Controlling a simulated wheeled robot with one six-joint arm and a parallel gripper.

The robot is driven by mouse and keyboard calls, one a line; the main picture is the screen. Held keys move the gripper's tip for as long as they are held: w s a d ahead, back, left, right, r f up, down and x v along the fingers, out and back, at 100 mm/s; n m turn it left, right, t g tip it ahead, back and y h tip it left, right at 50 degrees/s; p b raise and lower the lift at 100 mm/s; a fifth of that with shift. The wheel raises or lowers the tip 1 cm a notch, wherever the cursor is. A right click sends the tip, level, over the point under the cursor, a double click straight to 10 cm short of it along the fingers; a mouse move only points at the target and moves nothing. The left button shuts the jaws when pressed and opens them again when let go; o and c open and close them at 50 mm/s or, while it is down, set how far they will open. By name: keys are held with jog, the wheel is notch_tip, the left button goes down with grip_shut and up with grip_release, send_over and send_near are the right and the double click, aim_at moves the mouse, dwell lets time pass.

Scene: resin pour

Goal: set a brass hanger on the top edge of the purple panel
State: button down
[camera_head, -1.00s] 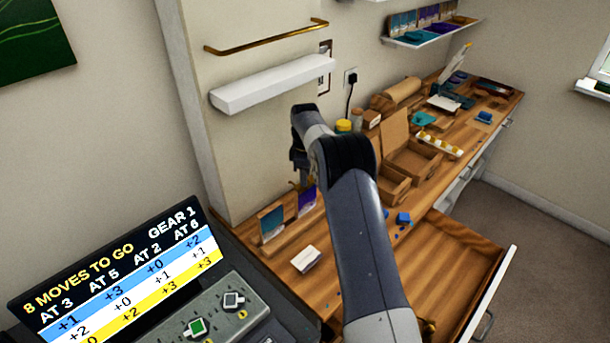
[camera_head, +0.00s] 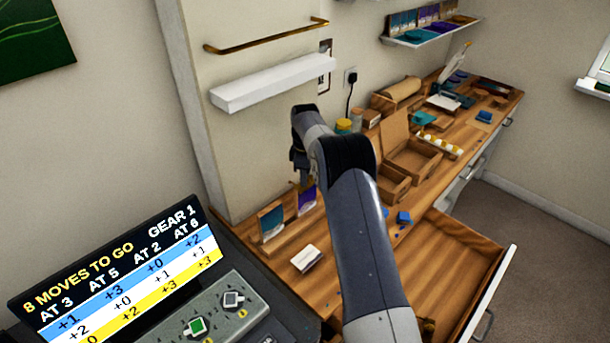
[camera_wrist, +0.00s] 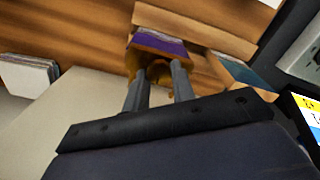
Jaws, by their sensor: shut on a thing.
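The purple panel (camera_head: 306,199) stands upright on the wooden bench, left of my arm in the head view. In the wrist view the purple panel (camera_wrist: 160,45) lies just beyond my fingertips. My gripper (camera_wrist: 160,80) is shut on a small brass hanger (camera_wrist: 158,70), which sits between the fingertips at the panel's edge. I cannot tell whether the hanger touches the panel. In the head view my gripper (camera_head: 301,184) is right above the panel and mostly hidden by my arm.
A teal panel (camera_head: 271,221) stands left of the purple one. A white stack of cards (camera_head: 307,258) lies in front. An open drawer (camera_head: 455,265) juts out at right. A white shelf (camera_head: 275,83) and brass rail (camera_head: 268,37) are on the wall above.

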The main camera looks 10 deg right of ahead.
jog(key=c, duration=1.1)
grip_release()
jog(key=shift+r+p, duration=0.9)
jog(key=shift+r, duration=3.1)
